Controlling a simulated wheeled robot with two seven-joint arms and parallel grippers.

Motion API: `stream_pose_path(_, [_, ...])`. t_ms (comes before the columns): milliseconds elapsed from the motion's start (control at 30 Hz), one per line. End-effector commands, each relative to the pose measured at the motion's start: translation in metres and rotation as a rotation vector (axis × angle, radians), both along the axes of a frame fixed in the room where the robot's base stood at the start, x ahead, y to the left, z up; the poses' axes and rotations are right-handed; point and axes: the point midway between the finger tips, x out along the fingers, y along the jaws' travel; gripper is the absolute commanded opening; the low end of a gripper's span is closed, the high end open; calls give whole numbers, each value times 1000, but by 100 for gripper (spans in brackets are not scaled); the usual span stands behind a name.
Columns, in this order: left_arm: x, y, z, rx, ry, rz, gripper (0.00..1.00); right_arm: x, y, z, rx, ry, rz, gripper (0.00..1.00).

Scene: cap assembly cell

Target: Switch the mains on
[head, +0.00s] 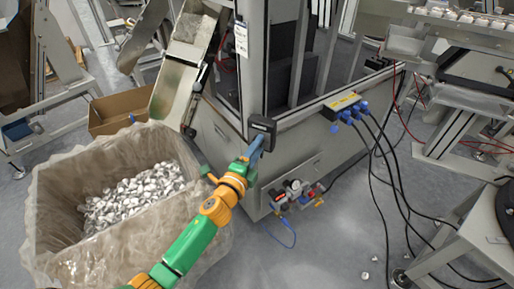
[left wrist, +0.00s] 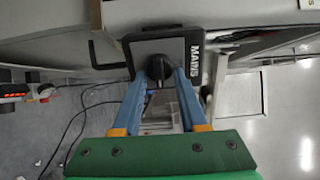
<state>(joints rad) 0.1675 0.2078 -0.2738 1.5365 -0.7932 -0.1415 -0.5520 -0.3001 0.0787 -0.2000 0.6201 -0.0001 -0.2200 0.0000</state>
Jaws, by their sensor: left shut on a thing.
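The mains switch (head: 263,124) is a dark box on the front corner of the grey machine cabinet. In the left wrist view its MAINS label (left wrist: 194,60) reads sideways, beside a grey plate with a black rotary knob (left wrist: 158,68). My left gripper (head: 257,143) reaches up to the switch from below in the head view. Its blue fingers are shut on the knob, one on each side, as the left wrist view shows. In the head view the gripper hides the knob. My right gripper is in neither view.
A plastic-lined bin (head: 60,170) of shiny caps stands at left under a metal chute (head: 185,65). A yellow-topped connector box (head: 343,105) with blue plugs and black cables sits on the cabinet at right. Air fittings (head: 292,190) are low on the cabinet, below the switch.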

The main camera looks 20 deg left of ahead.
Motion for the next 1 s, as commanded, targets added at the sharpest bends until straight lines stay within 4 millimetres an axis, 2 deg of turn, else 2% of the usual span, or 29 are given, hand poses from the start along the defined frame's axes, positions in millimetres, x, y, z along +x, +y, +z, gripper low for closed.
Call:
stream_pose_path(300, [0, 0, 0, 2, 0, 0, 0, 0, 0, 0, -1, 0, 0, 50])
stream_pose_path(333, [0, 0, 0, 2, 0, 0, 47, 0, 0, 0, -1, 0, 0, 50])
stream_pose_path(400, [0, 0, 0, 2, 0, 0, 66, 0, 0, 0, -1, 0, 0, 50])
stream_pose_path(433, [0, 0, 0, 2, 0, 0, 71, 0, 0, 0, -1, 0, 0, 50])
stream_pose_path(767, [-4, 1, 0, 1, 1, 0, 71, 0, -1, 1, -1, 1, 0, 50])
stream_pose_path(867, [-18, 3, -1, 2, 3, 0, 71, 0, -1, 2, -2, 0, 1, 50])
stream_pose_path(1000, [-47, 7, -1, 2, 3, 0, 71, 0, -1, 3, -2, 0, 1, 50])
